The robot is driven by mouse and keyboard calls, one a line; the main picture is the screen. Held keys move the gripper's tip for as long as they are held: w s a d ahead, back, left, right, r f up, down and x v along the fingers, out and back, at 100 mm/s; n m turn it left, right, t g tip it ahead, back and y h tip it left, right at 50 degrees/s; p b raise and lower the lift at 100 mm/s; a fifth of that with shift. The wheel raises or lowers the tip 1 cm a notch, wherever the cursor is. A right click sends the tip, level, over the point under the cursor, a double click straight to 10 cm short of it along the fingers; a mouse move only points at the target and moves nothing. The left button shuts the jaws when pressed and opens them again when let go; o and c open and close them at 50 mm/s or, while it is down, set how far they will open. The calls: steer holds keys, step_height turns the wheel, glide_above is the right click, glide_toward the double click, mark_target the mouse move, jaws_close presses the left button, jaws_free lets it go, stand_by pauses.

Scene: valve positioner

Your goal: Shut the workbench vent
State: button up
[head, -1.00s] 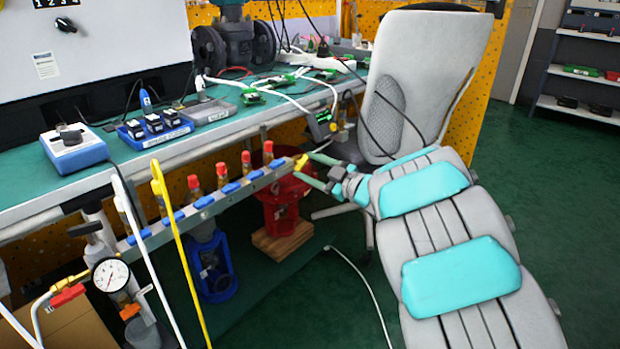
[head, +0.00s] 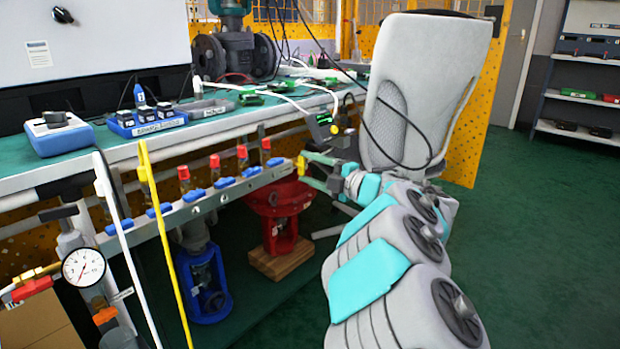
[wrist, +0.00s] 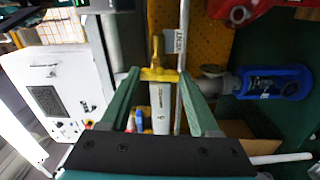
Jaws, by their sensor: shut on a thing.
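The vent's yellow handle (head: 301,165) is at the right end of the metal manifold bar (head: 203,207), below the workbench edge. In the wrist view the yellow handle (wrist: 160,74) sits crosswise between my green fingers at the bar's end. A tag reading VENT (wrist: 181,40) hangs beside it. My gripper (wrist: 160,80) is shut on the yellow handle, with a fingertip at each end of it. In the head view my gripper (head: 312,169) reaches the handle from the right. Its inner fingers are small there, and the handle's exact turn is hard to read.
Blue valve handles (head: 223,182) and red-capped fittings (head: 242,152) line the bar. A gauge (head: 83,267) and white and yellow hoses (head: 165,240) are at left. A red actuator (head: 280,205) and blue valve (head: 203,285) stand below. A grey chair (head: 420,90) stands behind my arm.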

steer(key=shift+f+n+b, duration=0.15)
steer(key=shift+n+b, duration=0.25)
steer(key=shift+n, duration=0.2)
steer(key=o, duration=1.4)
steer(key=shift+c, duration=0.2)
steer(key=shift+s, duration=0.1)
steer(key=v, duration=0.7)
steer(key=shift+s+d+p, duration=0.2)
steer(key=shift+d+p, duration=0.1)
steer(key=shift+p, duration=0.1)
